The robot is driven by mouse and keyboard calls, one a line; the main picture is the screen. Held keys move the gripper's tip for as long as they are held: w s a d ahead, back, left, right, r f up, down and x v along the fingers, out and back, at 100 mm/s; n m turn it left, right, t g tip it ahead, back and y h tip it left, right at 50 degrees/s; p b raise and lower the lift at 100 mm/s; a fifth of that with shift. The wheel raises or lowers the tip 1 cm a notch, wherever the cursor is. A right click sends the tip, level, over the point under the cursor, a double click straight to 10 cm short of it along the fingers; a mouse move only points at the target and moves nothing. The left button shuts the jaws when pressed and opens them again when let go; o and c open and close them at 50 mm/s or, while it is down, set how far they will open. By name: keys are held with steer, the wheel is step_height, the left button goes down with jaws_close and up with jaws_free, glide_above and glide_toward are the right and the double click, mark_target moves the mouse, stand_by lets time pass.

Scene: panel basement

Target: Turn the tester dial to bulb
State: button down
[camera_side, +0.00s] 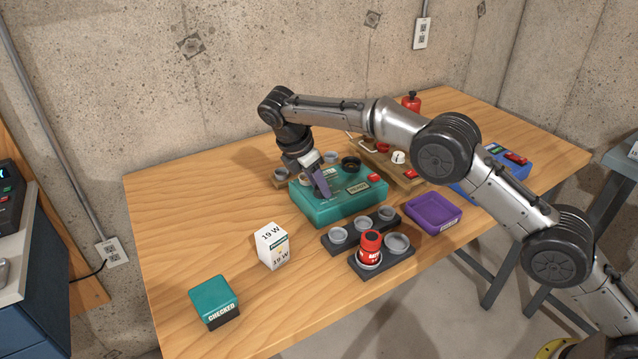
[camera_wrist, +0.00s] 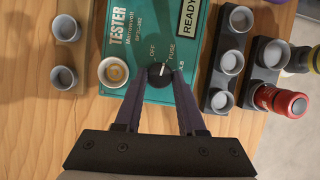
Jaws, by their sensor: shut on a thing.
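The teal tester (camera_side: 335,209) sits on the wooden table and also fills the middle of the wrist view (camera_wrist: 140,20). Its black dial (camera_wrist: 159,77) has a white pointer mark. The mark points up and slightly right, between the OFF and FUSE labels. My gripper (camera_wrist: 159,82) is shut on the dial, one purple finger on each side. In the side view my gripper (camera_side: 320,184) is over the tester's left part and hides the dial.
A round white-rimmed socket (camera_wrist: 113,72) is on the tester left of the dial. Dark cup holders (camera_side: 345,238), one with a red item (camera_side: 370,246), stand in front. A purple tray (camera_side: 433,212), a white box (camera_side: 272,246) and a teal block (camera_side: 214,300) are nearby.

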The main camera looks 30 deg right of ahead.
steer(key=shift+w+m+g, duration=0.1)
steer(key=shift+m+g, duration=0.4)
steer(key=shift+m, duration=0.6)
steer(key=shift+r, duration=0.1)
steer(key=c, duration=0.5)
jaws_free()
